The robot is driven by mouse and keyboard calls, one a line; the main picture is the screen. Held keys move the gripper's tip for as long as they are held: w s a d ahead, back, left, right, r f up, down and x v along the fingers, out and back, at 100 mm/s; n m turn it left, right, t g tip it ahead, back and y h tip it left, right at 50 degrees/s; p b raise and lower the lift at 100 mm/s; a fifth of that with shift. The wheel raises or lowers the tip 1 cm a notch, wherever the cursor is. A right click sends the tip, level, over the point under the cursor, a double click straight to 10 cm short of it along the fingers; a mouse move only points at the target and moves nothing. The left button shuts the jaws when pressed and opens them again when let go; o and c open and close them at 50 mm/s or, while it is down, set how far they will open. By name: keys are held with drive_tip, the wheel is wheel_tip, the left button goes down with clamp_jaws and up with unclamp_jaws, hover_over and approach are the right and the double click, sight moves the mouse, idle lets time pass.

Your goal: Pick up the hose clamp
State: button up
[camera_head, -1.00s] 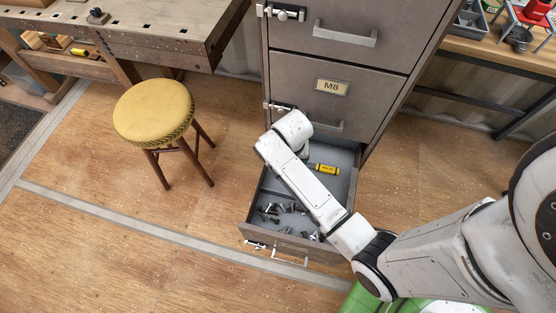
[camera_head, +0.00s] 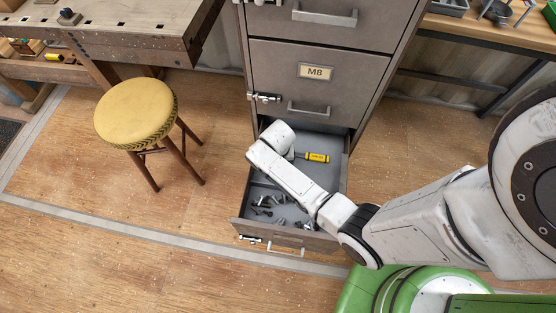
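The bottom drawer (camera_head: 240,200) of a grey metal cabinet is pulled open. Several small dark and metallic pieces (camera_head: 264,207) lie loose in its front part; they are too small for me to tell a hose clamp among them. A screwdriver with a yellow handle (camera_head: 318,157) lies in the back part. My white arm reaches over the drawer, its end link above the back left part. My gripper is hidden behind or below the arm, and so is part of the drawer floor.
The cabinet drawer marked M8 (camera_head: 315,72) above is shut. A yellow-topped stool (camera_head: 135,112) stands to the left, below a workbench (camera_head: 120,30). A wooden shelf table (camera_head: 500,38) is at the upper right. The floor at the lower left is clear.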

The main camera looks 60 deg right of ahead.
drive_tip(key=c, duration=1.1)
